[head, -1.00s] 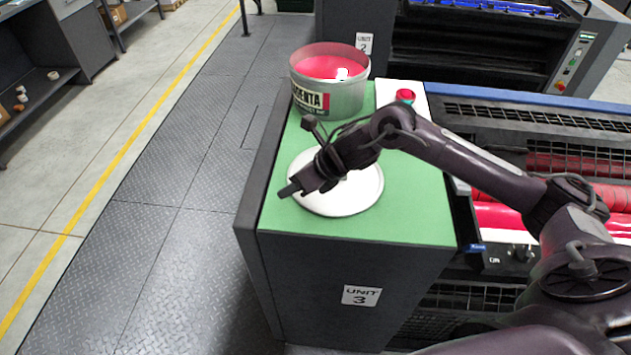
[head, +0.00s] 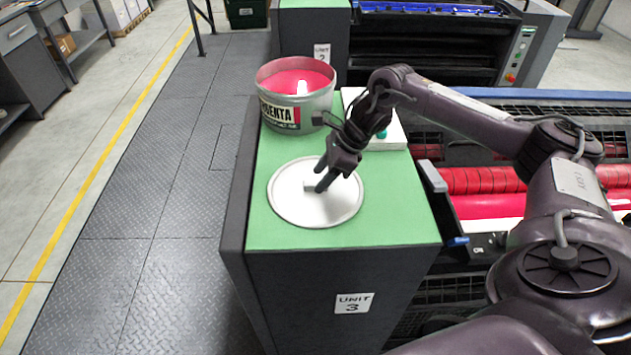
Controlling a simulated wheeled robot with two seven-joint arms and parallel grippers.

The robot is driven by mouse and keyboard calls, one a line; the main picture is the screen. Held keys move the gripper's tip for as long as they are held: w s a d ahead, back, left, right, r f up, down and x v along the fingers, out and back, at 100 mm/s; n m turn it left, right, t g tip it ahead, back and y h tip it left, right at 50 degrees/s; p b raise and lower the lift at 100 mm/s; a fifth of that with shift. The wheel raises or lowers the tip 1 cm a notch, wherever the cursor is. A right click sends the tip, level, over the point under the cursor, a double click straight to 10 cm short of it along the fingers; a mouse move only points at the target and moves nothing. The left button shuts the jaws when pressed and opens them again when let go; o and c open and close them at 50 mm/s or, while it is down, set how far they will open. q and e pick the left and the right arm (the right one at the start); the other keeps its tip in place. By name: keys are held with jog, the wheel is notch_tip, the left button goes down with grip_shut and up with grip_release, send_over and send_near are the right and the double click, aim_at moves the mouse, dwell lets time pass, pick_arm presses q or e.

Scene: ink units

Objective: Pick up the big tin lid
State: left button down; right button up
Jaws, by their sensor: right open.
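The big tin lid (head: 298,207) is a round, pale disc with a raised rim. It lies flat on the green top of the unit 3 cabinet (head: 395,222). My right gripper (head: 315,188) is over the lid, pointing down and left, with its fingers apart and nothing between them. I cannot tell whether the fingertips touch the lid. The gripper and wrist hide part of the lid's far right side. My left gripper is not in view.
An open magenta ink tin (head: 283,118) stands behind the lid on the same top. Red press rollers (head: 470,180) lie to the right. Bare green surface surrounds the lid.

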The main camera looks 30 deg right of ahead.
jog(key=shift+x, duration=0.8)
grip_shut()
jog(key=shift+r, duration=0.15)
